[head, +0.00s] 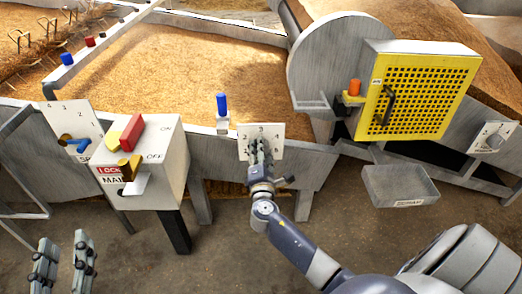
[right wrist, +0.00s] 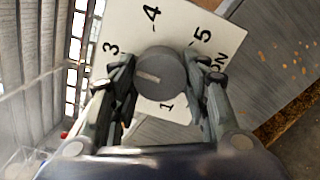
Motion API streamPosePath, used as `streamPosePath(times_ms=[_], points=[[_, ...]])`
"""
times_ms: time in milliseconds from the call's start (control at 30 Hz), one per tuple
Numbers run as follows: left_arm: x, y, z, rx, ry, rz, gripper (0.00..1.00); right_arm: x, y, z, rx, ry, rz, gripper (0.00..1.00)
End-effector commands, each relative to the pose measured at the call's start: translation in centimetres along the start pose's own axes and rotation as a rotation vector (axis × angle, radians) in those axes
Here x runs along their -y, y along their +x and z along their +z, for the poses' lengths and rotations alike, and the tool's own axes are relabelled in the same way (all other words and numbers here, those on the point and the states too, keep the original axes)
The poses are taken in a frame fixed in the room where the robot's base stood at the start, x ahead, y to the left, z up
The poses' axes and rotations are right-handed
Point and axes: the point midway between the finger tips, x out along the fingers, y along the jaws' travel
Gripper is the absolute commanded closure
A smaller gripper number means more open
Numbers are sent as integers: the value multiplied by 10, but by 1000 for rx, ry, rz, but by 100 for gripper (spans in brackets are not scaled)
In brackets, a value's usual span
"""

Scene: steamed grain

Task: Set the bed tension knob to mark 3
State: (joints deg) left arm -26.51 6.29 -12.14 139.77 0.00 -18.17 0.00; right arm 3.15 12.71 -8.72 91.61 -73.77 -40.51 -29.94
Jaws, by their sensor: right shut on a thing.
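The knob (right wrist: 162,70) is round and grey with a pale line on its face. The line points left and slightly up, roughly toward the 3 side. Its white plate (right wrist: 215,45) shows 3, 4, 5 and 1, and a word ending in "ON" partly hidden; the 2 is not visible. My right gripper (right wrist: 160,88) is shut on the knob, one finger on each side. In the head view, the right gripper (head: 262,150) covers most of the plate (head: 275,133) on the bed's front wall. My left gripper (head: 63,262) is open and empty at the bottom left.
A grey box (head: 160,165) with red and yellow parts and a lock label stands left of the plate. A numbered plate with a blue handle (head: 75,143) is beyond it. A blue peg (head: 222,105), yellow grille (head: 420,90) and grey tray (head: 400,186) are nearby.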

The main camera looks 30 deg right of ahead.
Motion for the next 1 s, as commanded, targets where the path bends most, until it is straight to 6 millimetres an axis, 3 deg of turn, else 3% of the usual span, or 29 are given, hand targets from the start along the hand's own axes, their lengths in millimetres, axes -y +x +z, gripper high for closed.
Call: streamPosePath(times_ms=[467, 500, 567, 1000], points=[[1, 0, 4, 20, 1, -1, 60, -2, 0, -3, -7, -8, 5, 81], [1, 0, 4, 20, 1, -1, 60, -2, 0, -3, -7, -8, 5, 49], [0, 0, 4, 19, 1, -1, 60, -2, 0, -3, -7, -8, 5, 38], [1, -1, 5, 21, 1, -1, 60, 0, -7, -2, -4, -9, 0, 38]])
